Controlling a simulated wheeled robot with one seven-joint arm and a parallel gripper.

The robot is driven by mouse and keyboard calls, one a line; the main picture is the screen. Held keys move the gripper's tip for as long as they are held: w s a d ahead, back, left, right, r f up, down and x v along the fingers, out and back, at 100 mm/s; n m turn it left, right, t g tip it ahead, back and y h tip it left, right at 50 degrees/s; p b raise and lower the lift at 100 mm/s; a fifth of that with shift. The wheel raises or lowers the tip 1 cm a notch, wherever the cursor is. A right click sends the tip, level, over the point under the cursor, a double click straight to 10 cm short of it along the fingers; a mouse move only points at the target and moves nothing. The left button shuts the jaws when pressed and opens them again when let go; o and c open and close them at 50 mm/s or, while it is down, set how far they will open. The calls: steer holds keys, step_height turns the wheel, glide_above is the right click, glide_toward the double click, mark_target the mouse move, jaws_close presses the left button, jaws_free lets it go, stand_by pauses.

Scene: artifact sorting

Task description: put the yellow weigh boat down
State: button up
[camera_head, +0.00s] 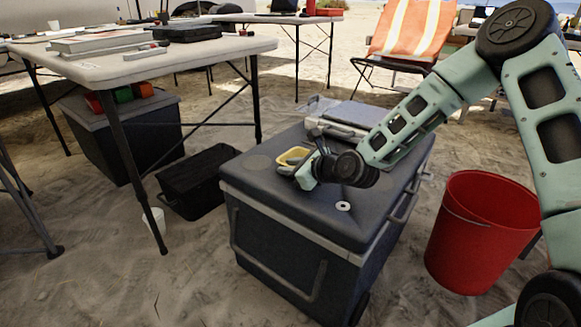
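The gripper's body hides part of the boat. The fingers are too small and covered to show whether they are closed on its rim. I cannot tell whether the boat rests on the lid or hangs just above it.
A small white ring (343,206) lies on the lid's near right part. A grey case (350,118) lies at the lid's back. A red bucket (478,232) stands right of the cooler. A folding table (215,58) and a black box (198,180) are to the left.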

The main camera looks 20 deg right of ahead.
steer(key=shift+r, duration=0.2)
steer(key=p+v, duration=0.5)
steer(key=v, duration=0.6)
steer(key=shift+s+d+r, duration=0.1)
steer(key=shift+s+d, duration=0.05)
steer(key=shift+s, duration=0.3)
steer(key=s+a+f+n+g+h, duration=0.1)
steer(key=s+a+n+g+h, duration=0.1)
steer(key=s+a+n+g, duration=1.05)
steer(key=s+d+r+n+h, duration=0.1)
steer(key=s+r+n, duration=0.3)
steer(key=s+n, duration=0.5)
steer(key=s+d+r+n+h, duration=0.1)
steer(key=s+r+n+h, duration=0.2)
steer(key=s+n, duration=0.6)
step_height(320, 180, up, 3)
steer(key=n, duration=0.4)
steer(key=shift+f+t, duration=0.2)
steer(key=shift+t, duration=0.15)
steer(key=shift+r, duration=0.1)
